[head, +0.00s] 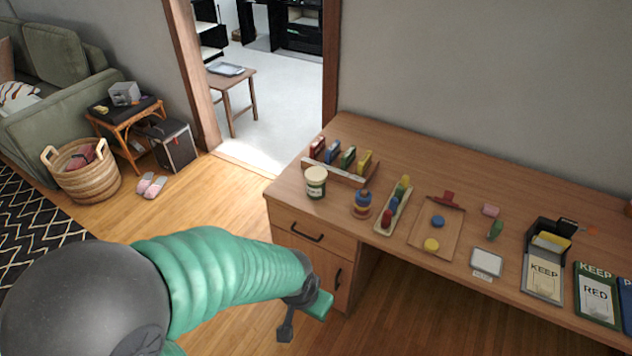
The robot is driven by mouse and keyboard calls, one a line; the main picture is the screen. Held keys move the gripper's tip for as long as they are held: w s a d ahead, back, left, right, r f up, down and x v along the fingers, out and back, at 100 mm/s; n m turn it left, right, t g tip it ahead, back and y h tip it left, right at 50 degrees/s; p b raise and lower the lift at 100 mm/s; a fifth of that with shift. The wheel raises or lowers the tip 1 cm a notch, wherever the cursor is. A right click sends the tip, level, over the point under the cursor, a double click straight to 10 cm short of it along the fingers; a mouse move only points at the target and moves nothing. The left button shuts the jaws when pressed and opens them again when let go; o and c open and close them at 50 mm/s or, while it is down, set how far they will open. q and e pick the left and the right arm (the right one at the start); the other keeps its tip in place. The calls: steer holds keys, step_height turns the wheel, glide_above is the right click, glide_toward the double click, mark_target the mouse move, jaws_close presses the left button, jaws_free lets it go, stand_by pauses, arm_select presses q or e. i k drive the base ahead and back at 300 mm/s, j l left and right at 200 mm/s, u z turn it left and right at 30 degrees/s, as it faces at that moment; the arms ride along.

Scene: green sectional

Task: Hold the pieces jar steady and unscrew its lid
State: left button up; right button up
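The pieces jar (315,189) is a small cream tub with a dark green label. It stands upright near the left end of the wooden desk. Its lid (316,174) is on top, pale with a green rim. My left gripper (303,318) is in front of the desk's drawers, below the jar and well apart from it. Its two finger parts stand apart, one green and one dark, with nothing seen between them. My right gripper is not in view.
The desk (390,157) also holds a rack of coloured blocks (340,162), a stacked ring toy (362,203) close right of the jar, a peg tray (395,207) and a wooden board (436,226). The desk's left edge is near the jar.

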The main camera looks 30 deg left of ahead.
mark_target(313, 192)
steer(key=i+j+z, duration=0.1)
steer(key=j, duration=0.55)
steer(key=i+j+z, duration=0.15)
steer(key=i+j, duration=0.15)
steer(key=j, duration=0.35)
steer(key=i+j+z, duration=0.1)
steer(key=j, duration=0.55)
steer(key=i+j+z, duration=0.15)
steer(key=j, duration=0.5)
steer(key=j+z, duration=0.1)
steer(key=j, duration=0.6)
steer(key=i, duration=0.05)
